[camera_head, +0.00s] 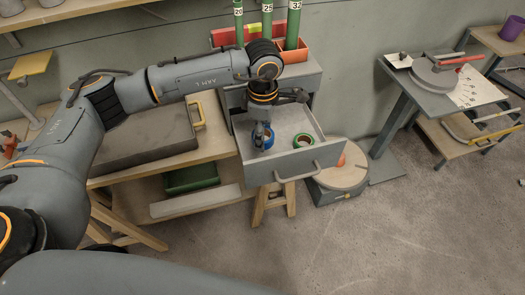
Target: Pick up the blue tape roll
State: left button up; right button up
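The blue tape roll (269,144) lies in the open grey drawer (316,158), toward its left side. My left gripper (261,137) reaches down into the drawer from above, and its fingers overlap the blue roll in the picture. The fingers cover part of the roll. I cannot tell whether they are closed on it or only around or above it. My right gripper is not in view.
Green conduits (293,25) stand in an orange holder (297,53) on top of the drawer cabinet. A dark slab-like case (150,140) lies on the wooden bench to the left. A round wooden-topped stand (342,177) is right of the drawer. The floor in front is clear.

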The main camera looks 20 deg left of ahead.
pick_arm(q)
jog(key=shift+r+p, duration=0.55)
jog(key=shift+r, duration=0.9)
